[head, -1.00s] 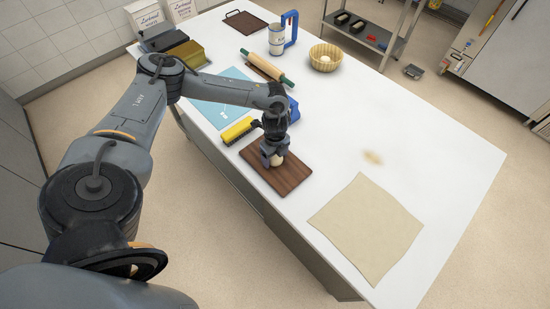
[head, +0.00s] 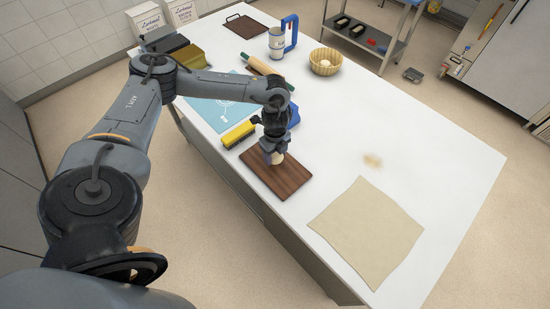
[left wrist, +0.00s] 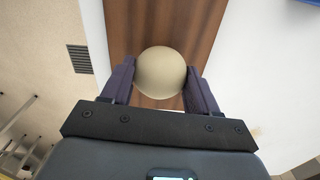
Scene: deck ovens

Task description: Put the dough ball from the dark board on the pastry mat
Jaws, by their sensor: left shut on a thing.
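My left gripper (head: 273,156) is shut on the pale dough ball (head: 277,159). In the left wrist view the round ball (left wrist: 161,72) sits between both fingers, with the brown board (left wrist: 150,20) behind it. The dark wooden board (head: 284,182) lies near the table's front edge. The ball is over the board's far part and looks slightly raised; the exact gap is hard to tell. The light blue pastry mat (head: 207,110) with white printed marks lies beyond the board to the left, partly hidden by my left arm. My right gripper is not in view.
A yellow brush (head: 238,134) lies between board and mat. A beige cloth (head: 368,232) lies at the right. The white table (head: 400,130) is mostly clear there.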

